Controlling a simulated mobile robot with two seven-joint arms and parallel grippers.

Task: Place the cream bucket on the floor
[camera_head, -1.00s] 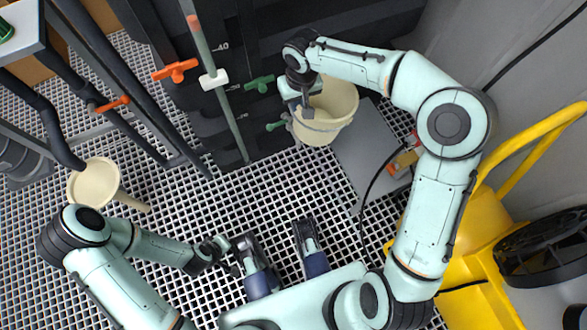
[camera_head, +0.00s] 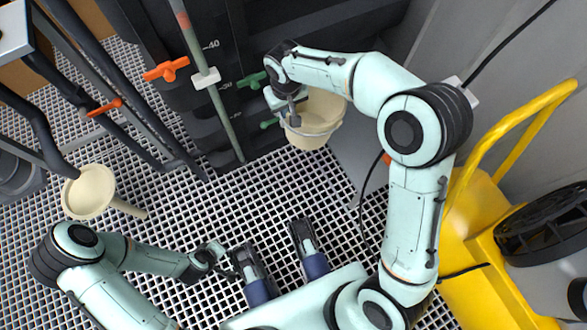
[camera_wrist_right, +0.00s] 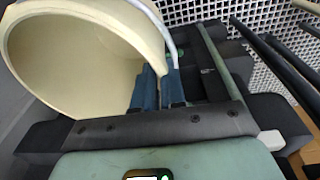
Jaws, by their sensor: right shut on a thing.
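The cream bucket (camera_head: 312,132) hangs from my right gripper (camera_head: 292,112), at the dark panel's foot in the head view. The right gripper is shut at the bucket's left side, beside its rim and pale handle; the exact contact is hidden. In the right wrist view the bucket (camera_wrist_right: 70,60) fills the upper left, its mouth open to the camera. The blue fingers (camera_wrist_right: 160,88) are close together beside its rim. Its height above the grated floor (camera_head: 290,190) is hard to judge. My left gripper (camera_head: 228,266) is low over the floor at lower centre, small and unclear.
A dark panel with an orange valve (camera_head: 166,69), green valves (camera_head: 250,80) and a pale pipe (camera_head: 207,85) stands behind the bucket. A yellow cart (camera_head: 465,240) stands at right. The grating below the bucket is clear.

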